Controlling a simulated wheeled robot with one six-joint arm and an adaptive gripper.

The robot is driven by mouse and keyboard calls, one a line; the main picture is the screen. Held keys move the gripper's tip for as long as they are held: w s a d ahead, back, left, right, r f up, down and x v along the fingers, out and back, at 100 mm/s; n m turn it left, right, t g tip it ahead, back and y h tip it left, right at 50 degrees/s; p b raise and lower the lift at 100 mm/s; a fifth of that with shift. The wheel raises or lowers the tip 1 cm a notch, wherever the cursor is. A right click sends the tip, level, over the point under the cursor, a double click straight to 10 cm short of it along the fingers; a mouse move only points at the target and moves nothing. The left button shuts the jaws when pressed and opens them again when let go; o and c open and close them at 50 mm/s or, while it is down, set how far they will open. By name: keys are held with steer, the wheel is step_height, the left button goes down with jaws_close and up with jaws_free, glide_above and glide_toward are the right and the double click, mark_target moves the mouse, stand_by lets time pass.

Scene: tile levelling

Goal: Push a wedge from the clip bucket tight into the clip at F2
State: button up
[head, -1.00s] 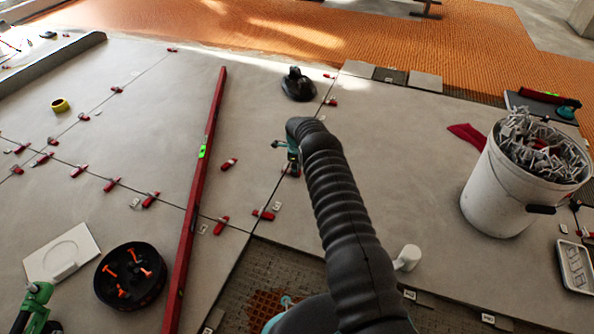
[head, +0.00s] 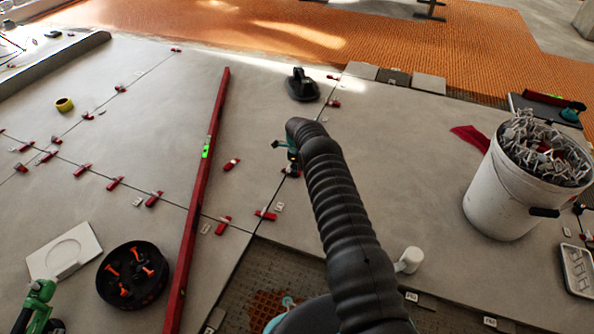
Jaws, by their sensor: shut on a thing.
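My gripper (head: 291,163) is at the tile joint right of the level, largely hidden behind my own dark ribbed arm. It is shut on a red wedge (head: 291,173), of which only a small part shows low at the joint. The clip there is hidden, so I cannot tell how deep the wedge sits. The clip bucket (head: 492,193) is white, stands on the tiles at right and is heaped with grey clips and some red. Another red wedge (head: 265,214) sits at the joint nearer me, beside a small label card (head: 280,206) too small to read.
A long red level (head: 203,180) lies across the tiles at left. A black suction cup (head: 301,84) stands beyond my gripper. A loose-looking red wedge (head: 231,164) lies between level and gripper. A white mug-like object (head: 410,259) is right of my arm. An untiled bed (head: 285,268) is open in front.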

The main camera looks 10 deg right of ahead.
steer(key=shift+w+a+r, duration=0.1)
steer(key=shift+w+a, duration=0.25)
steer(key=shift+a, duration=0.1)
stand_by(0.8)
steer(key=o, duration=0.9)
steer(key=shift+c, duration=0.2)
step_height(320, 180, up, 12)
